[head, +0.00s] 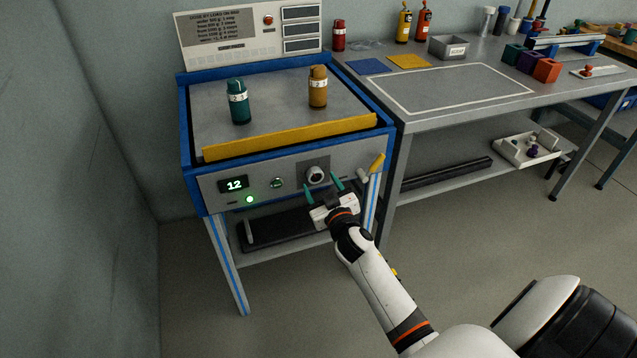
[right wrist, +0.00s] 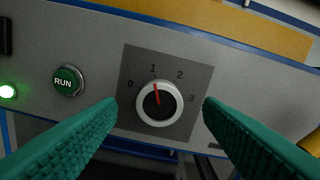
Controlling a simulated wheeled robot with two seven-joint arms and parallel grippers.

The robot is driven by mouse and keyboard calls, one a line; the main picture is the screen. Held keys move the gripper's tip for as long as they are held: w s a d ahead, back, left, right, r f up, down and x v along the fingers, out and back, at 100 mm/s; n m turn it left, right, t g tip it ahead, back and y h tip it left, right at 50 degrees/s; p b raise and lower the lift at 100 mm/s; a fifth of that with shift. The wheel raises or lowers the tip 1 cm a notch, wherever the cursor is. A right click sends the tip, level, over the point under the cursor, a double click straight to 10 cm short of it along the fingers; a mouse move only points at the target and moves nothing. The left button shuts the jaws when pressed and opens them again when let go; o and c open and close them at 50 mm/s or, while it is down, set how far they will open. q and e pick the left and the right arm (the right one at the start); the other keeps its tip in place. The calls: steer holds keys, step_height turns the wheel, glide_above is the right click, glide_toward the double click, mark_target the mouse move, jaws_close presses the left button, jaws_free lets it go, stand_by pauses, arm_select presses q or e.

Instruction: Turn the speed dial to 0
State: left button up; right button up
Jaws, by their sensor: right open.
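The speed dial (head: 316,175) is a round knob with a white rim and dark centre on the front panel of the blue-framed machine. In the right wrist view the dial (right wrist: 159,102) has a red pointer at about 1, on a dark plate marked 0 to 3. My right gripper (head: 324,190) is in front of the panel at the dial. In the right wrist view its two green fingers (right wrist: 160,130) are open, one to each side of the dial and apart from it. My left gripper is not in view.
The panel has a green RUN button (right wrist: 67,80), a lit green lamp (head: 249,199) and a display (head: 233,184) reading 12. A yellow-handled lever (head: 377,163) is right of the dial. A teal bottle (head: 238,102) and an amber bottle (head: 318,87) stand on the machine top behind a yellow bar (head: 290,137).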

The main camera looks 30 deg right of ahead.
mark_target(315, 176)
steer(key=shift+x, duration=1.15)
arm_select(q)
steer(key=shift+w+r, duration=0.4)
arm_select(e)
steer(key=c, duration=1)
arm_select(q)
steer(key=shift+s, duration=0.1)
